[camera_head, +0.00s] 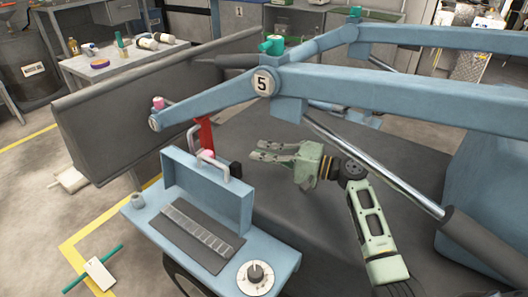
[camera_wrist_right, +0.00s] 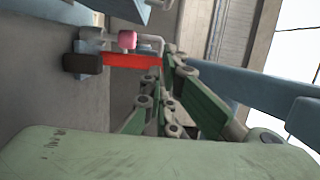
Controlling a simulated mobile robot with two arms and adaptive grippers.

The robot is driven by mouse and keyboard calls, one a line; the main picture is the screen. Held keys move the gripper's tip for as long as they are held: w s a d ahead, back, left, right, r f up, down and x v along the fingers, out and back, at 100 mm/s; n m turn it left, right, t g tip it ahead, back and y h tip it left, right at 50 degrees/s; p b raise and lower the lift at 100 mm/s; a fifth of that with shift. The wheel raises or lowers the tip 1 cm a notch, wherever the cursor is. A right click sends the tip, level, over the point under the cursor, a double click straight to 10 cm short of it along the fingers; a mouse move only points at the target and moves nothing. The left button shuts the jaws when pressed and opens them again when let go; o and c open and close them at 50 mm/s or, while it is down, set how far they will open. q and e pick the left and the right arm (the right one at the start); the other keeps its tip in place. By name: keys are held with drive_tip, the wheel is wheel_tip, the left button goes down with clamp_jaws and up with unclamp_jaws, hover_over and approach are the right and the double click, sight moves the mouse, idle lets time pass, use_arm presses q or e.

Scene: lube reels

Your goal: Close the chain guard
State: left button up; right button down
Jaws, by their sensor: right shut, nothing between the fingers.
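The chain guard (camera_head: 207,188) is a blue hinged panel with a pale metal handle (camera_head: 210,163). It stands open and upright at the back edge of a blue bench-like housing (camera_head: 268,249), and a grey chain-like strip (camera_head: 197,227) lies uncovered in front of it. My right gripper (camera_head: 256,151), pale green, is to the right of the guard and apart from it. Its fingers are shut and empty, pointing left. They also show in the right wrist view (camera_wrist_right: 160,110). My left gripper is not in view.
A red bracket (camera_head: 206,132) stands behind the guard, and shows ahead of the fingers in the wrist view (camera_wrist_right: 130,60). A round dial (camera_head: 256,276) sits on the housing's right end.

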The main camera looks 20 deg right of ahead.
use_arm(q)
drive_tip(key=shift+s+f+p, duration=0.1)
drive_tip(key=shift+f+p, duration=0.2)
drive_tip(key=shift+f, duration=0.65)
use_arm(e)
drive_tip(key=w+a, duration=0.2)
drive_tip(key=a, duration=0.6)
drive_tip(key=shift+w+f, duration=0.15)
drive_tip(key=shift+w, duration=0.1)
drive_tip(key=shift+a, duration=0.2)
